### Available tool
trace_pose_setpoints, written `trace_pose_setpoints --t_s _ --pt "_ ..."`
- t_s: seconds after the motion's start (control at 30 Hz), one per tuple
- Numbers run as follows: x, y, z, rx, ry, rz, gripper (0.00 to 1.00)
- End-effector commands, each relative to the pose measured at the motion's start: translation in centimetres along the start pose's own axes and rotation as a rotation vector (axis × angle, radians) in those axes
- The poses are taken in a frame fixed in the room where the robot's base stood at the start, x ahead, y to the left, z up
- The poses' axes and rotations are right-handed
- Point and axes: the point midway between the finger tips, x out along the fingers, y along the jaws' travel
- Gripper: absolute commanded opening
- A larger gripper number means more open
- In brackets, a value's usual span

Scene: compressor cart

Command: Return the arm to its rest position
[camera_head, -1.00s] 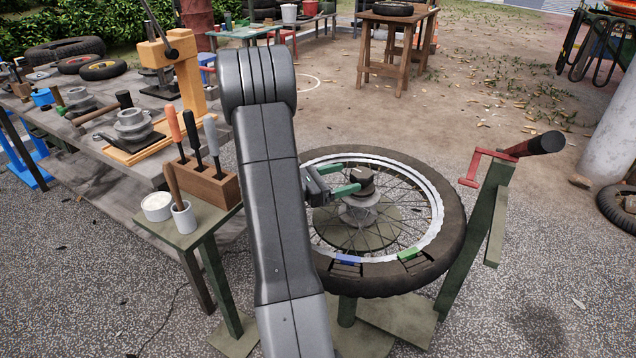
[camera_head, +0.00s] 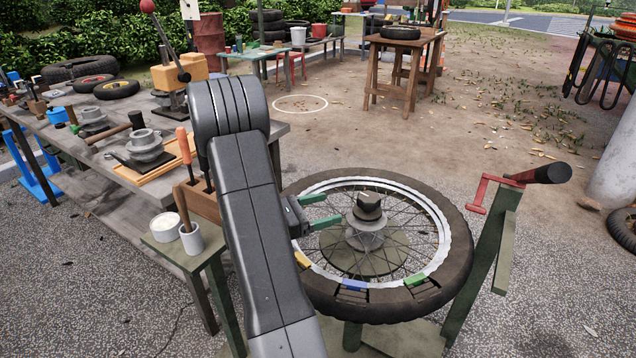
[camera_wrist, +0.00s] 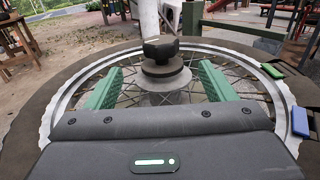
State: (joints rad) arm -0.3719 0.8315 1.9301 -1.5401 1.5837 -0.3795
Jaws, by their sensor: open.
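My gripper (camera_head: 325,212) is open, with its two green fingers apart and nothing between them. In the wrist view my gripper (camera_wrist: 160,92) shows its fingers to either side of the dark knob (camera_wrist: 161,48), which stands beyond them on the wheel hub. In the head view the knob (camera_head: 369,205) sits on the hub, to the right of the fingertips and apart from them. My arm reaches over the left side of the wheel (camera_head: 455,268), which lies flat on a green stand. The arm hides part of the wheel's left edge.
A red crank with a black grip (camera_head: 540,174) rises right of the wheel. Blue (camera_head: 355,284), green (camera_head: 415,280) and yellow pieces sit on the rim. A wooden block with handled tools (camera_head: 203,203) and a white cup (camera_head: 192,240) stand close to my arm's left. A workbench (camera_head: 98,178) is further left.

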Motion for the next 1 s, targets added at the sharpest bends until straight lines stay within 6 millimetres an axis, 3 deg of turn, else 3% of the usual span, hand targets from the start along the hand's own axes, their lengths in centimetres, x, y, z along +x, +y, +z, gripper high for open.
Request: trace_pose_setpoints --t_s 0.17,0.8,1.0 --pt "1.6 -0.1 -0.1 0.0 0.001 -0.004 0.77" --pt "11.5 -0.1 -0.1 0.001 0.0 -0.004 0.77" --pt "13.4 -0.1 -0.1 0.0 0.001 -0.001 0.77"
